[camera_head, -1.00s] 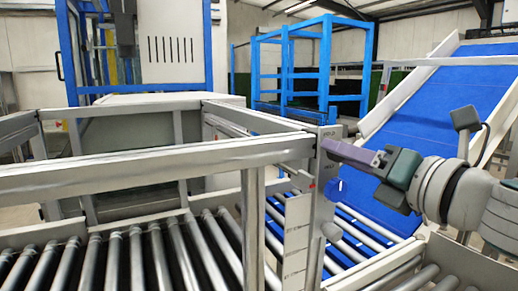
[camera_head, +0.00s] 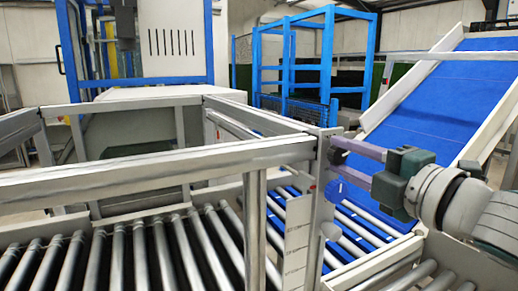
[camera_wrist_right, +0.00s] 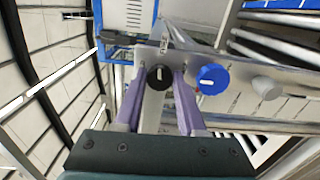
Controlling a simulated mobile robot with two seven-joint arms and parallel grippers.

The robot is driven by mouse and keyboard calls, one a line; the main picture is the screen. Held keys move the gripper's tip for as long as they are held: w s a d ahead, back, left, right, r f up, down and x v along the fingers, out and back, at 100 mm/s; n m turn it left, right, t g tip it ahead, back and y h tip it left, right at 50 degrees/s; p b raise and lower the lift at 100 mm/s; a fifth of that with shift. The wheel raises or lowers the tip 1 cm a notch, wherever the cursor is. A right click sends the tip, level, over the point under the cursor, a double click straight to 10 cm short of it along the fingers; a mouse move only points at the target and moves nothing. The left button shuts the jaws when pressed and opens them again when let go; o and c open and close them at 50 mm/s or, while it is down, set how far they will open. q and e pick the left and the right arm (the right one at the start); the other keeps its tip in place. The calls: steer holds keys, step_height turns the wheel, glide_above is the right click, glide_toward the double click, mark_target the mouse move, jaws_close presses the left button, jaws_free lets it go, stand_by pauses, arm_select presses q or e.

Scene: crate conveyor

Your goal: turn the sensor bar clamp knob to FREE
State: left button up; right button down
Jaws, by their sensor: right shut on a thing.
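The black clamp knob (camera_wrist_right: 160,77) with a white pointer line sits on the grey post panel; in the right wrist view it lies between my purple fingertips. In the head view the knob (camera_head: 337,156) is partly hidden by the fingers. My right gripper (camera_head: 341,157) reaches in from the right, one finger above the other, and is shut on the knob. In the wrist view the pointer runs roughly along the fingers. The lettering by the knob is too small to read. My left gripper is not in view.
A blue knob (camera_wrist_right: 212,79) and a grey knob (camera_wrist_right: 267,88) sit beside the black one, lower on the same post (camera_head: 319,200). Metal rails surround the roller conveyor (camera_head: 115,265). A blue inclined belt (camera_head: 430,105) rises at the right.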

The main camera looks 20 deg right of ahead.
steer(key=shift+m, duration=1.1)
steer(key=c, duration=0.5)
jaws_free()
steer(key=s+b, duration=0.2)
steer(key=s, duration=0.8)
steer(key=shift+d, duration=0.4)
